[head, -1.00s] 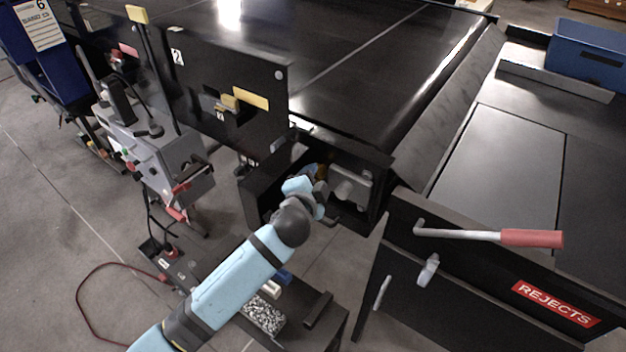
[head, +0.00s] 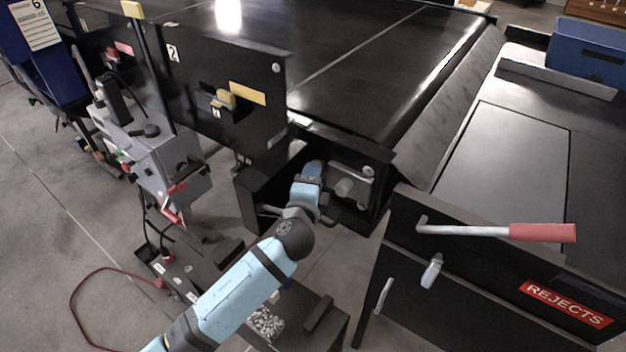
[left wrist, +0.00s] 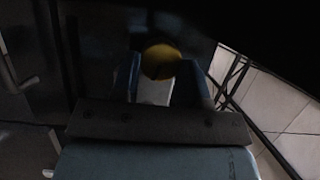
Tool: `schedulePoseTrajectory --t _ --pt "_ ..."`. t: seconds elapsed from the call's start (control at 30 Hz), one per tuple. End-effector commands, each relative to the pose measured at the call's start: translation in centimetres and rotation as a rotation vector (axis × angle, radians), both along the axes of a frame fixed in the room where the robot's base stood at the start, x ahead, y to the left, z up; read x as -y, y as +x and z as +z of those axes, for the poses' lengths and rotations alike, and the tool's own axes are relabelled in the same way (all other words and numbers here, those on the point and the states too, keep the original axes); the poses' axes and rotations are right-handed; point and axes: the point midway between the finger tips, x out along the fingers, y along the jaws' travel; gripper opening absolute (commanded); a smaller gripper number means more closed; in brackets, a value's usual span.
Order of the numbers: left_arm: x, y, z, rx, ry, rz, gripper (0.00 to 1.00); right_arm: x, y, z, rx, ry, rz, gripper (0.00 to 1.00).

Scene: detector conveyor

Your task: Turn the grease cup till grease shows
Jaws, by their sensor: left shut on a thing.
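The grease cup appears as a round, dull-yellow cap (left wrist: 160,62) between the two blue fingers in the left wrist view. In the head view only a small brass-coloured bit of it shows beyond the fingertips, inside the open black housing (head: 262,205) at the conveyor's end. My left gripper (head: 317,169) reaches into this housing and is shut on the cup; it also shows in the left wrist view (left wrist: 163,78). The wrist view is dark, and I cannot make out any grease. My right gripper is not in view.
A grey block with a round boss (head: 345,188) sits just right of the gripper in the housing. A red-handled lever (head: 540,233) and the REJECTS bin front (head: 480,265) stand at right. A grey control box (head: 160,165) stands at left. A low black cart (head: 318,312) lies below the arm.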

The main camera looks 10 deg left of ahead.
Motion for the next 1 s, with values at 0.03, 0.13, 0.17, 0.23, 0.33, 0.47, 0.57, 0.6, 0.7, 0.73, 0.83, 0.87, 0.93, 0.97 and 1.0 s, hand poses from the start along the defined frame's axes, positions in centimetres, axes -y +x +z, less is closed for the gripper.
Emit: schedulePoseTrajectory --t 0.03,0.13,0.17,0.23,0.33,0.47,0.57,0.6,0.7,0.73,0.83,0.87,0.93,0.97,1.0 --pt "-0.23 0.20 0.34 0.007 0.004 0.004 0.17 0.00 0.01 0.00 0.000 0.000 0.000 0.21" --pt "-0.23 0.21 0.39 0.009 0.006 0.004 0.17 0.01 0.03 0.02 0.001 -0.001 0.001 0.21" --pt "-0.24 0.21 0.40 0.009 0.005 0.004 0.17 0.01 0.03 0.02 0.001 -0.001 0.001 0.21" --pt "-0.24 0.21 0.43 0.009 0.005 0.004 0.17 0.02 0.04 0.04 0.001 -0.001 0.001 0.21" --pt "-0.24 0.22 0.45 0.009 0.004 0.004 0.17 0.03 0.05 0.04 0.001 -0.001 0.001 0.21" --pt "-0.21 0.21 0.46 0.009 0.004 0.004 0.61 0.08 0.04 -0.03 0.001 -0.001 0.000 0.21" --pt "-0.16 0.15 0.35 0.007 0.003 0.003 0.66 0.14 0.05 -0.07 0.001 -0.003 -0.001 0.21" --pt "-0.14 0.14 0.32 0.007 0.003 0.002 0.66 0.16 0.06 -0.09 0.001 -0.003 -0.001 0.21" --pt "-0.11 0.10 0.26 0.006 0.003 0.002 0.66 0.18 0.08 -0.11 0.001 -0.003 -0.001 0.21" --pt "-0.10 0.10 0.24 0.005 0.003 0.002 0.66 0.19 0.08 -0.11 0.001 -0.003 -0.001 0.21" --pt "-0.08 0.08 0.20 0.005 0.003 0.001 0.66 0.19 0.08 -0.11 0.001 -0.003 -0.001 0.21" --pt "-0.07 0.07 0.20 0.004 0.002 0.001 0.66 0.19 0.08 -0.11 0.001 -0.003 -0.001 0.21" --pt "-0.06 0.07 0.29 -0.001 -0.010 0.001 0.66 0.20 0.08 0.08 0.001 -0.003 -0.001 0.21" --pt "-0.05 0.06 0.37 -0.006 -0.021 0.001 0.66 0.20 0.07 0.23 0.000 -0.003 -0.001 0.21" --pt "-0.05 0.06 0.51 -0.015 -0.044 0.001 0.66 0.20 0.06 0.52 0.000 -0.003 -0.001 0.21"
